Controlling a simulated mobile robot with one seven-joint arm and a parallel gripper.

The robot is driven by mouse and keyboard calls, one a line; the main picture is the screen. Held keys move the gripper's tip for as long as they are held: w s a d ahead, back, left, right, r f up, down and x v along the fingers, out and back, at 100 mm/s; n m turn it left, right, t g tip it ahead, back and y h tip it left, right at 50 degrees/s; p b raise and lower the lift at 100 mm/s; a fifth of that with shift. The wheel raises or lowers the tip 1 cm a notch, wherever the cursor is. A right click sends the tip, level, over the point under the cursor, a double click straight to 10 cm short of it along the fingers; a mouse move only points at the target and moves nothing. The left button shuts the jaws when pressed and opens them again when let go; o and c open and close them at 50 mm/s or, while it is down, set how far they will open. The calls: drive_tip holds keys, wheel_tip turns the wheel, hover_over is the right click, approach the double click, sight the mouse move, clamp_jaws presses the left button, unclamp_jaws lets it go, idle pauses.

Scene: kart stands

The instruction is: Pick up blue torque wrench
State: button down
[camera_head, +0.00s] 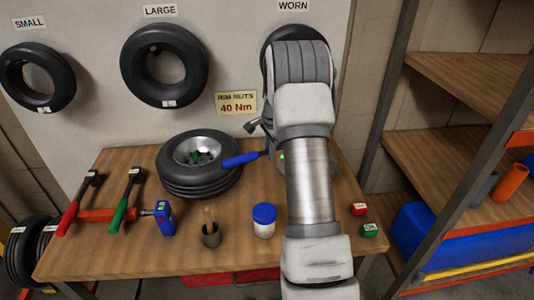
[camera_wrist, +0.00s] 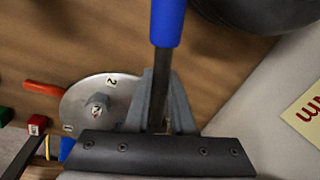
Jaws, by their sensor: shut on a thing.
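The blue torque wrench (camera_head: 240,160) shows in the head view as a blue handle sticking out left of my arm, beside the wheel on the table; my arm hides the rest. In the wrist view its blue handle (camera_wrist: 167,22) is at the top and its dark shaft runs down between my fingers. My gripper (camera_wrist: 161,90) is shut on this shaft, just below the handle. The lower end of the wrench is hidden behind the gripper's body. I cannot tell how far the wrench is above the wooden table.
A tyre on a rim (camera_head: 197,163) lies left of the handle. A round numbered plate (camera_wrist: 98,101) lies near the gripper. A blue-lidded jar (camera_head: 264,220), a small pot (camera_head: 211,235), a blue tool (camera_head: 164,217) and hammers stand or lie along the front and left. Shelves stand right.

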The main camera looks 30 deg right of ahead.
drive_tip(key=shift+r, duration=0.2)
wheel_tip(320, 180, up, 4)
drive_tip(key=shift+w, duration=0.1)
drive_tip(key=s+d+r+b, duration=0.1)
drive_tip(key=s+d+r, duration=0.1)
drive_tip(key=s+r, duration=0.4)
drive_tip(key=s, duration=0.5)
drive_tip(key=shift+s+d+r+b, duration=0.25)
drive_tip(key=shift+s+r+b, duration=0.05)
drive_tip(key=shift+r, duration=0.05)
